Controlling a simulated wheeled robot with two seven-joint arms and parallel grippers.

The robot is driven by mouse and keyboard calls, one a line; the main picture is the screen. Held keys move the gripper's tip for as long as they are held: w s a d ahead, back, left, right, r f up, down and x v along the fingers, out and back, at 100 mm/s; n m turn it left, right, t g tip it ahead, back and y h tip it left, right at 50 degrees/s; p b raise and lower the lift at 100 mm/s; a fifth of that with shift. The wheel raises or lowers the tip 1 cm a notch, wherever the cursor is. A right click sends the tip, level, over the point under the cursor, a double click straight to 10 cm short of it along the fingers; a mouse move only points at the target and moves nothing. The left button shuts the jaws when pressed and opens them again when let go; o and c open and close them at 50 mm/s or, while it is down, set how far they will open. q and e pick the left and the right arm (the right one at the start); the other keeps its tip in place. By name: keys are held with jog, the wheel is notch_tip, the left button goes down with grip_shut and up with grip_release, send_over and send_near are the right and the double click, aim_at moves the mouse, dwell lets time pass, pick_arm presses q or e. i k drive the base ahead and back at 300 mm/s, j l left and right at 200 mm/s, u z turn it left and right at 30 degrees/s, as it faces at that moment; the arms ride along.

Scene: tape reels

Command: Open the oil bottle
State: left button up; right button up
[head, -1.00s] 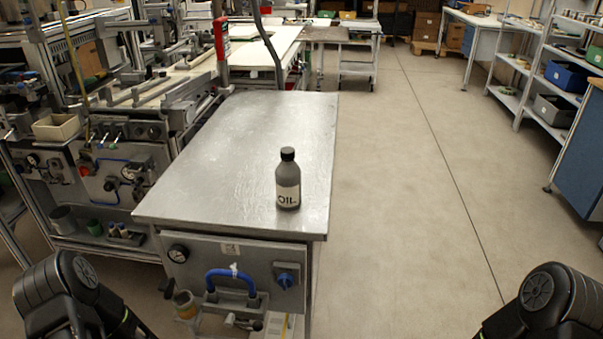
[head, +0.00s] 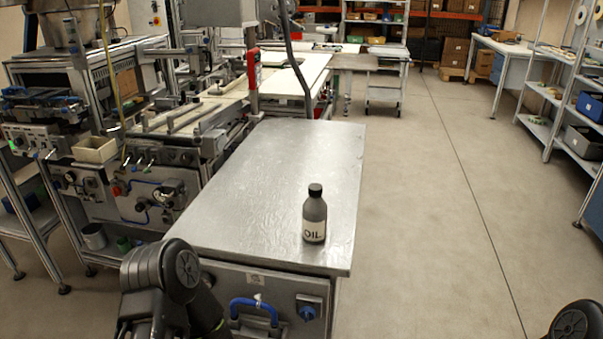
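A grey oil bottle (head: 315,218) with a black cap (head: 315,190) and a white label reading "OIL" stands upright on the metal tabletop (head: 262,185), close to its front right edge. The cap sits on the bottle. Part of my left arm shows at the lower left, in front of the table's front left corner and apart from the bottle. Part of my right arm shows at the lower right corner, over the floor. Neither gripper's fingers are in view.
The tabletop around the bottle is clear. Below its front edge is a panel with a blue handle (head: 254,306) and a blue knob (head: 307,311). Machinery with a cream bin (head: 94,150) stands at the left. Open floor (head: 430,200) lies to the right, with shelves beyond.

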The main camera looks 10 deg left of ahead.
aim_at(314, 209)
jog(key=j, duration=1.15)
jog(key=k+j, duration=0.15)
jog(key=j, duration=1)
